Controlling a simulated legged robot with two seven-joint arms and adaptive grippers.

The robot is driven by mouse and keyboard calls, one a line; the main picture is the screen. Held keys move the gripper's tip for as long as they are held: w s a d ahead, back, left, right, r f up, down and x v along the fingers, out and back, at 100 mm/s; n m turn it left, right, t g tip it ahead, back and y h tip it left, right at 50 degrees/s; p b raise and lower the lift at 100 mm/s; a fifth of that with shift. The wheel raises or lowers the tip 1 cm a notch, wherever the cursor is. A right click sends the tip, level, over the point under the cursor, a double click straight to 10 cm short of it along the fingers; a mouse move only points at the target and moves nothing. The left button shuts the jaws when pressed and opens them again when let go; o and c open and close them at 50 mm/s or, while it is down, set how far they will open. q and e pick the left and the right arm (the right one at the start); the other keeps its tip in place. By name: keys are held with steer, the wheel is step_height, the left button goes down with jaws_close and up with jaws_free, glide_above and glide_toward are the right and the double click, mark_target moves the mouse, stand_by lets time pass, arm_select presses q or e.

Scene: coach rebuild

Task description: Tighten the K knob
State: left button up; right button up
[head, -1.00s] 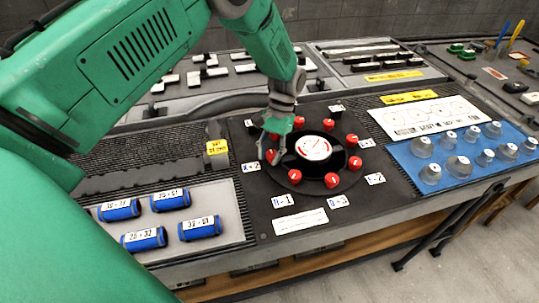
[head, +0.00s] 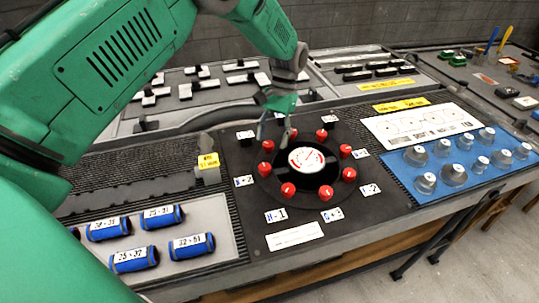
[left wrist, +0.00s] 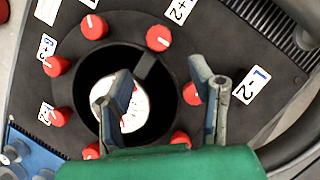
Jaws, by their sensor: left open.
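A ring of red knobs with white marks surrounds a white-faced gauge (head: 306,159) on a black round mount. Small white labels lie beside them, too blurred to tell surely which knob is K. My left gripper (head: 274,138) is over the back left of the ring, open and empty. A red knob (head: 267,146) shows just by its fingertips, and another (head: 265,169) lies nearer me. In the left wrist view, the gauge (left wrist: 130,108) is partly behind one finger. A red knob (left wrist: 191,93) shows beside the other finger, near a label (left wrist: 250,85). My right gripper is out of view.
Blue labelled cylinders (head: 133,259) lie in a tray at front left. A blue panel (head: 405,170) with several grey knobs is at right. A small block with a yellow label (head: 208,166) stands left of the ring. Consoles with black and white bars are behind.

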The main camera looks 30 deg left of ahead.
arm_select(q)
steer(key=v, duration=0.3)
steer(key=shift+w+a+r, duration=0.2)
steer(key=shift+w+a, duration=0.05)
steer(key=shift+a, duration=0.05)
steer(key=shift+d, duration=0.15)
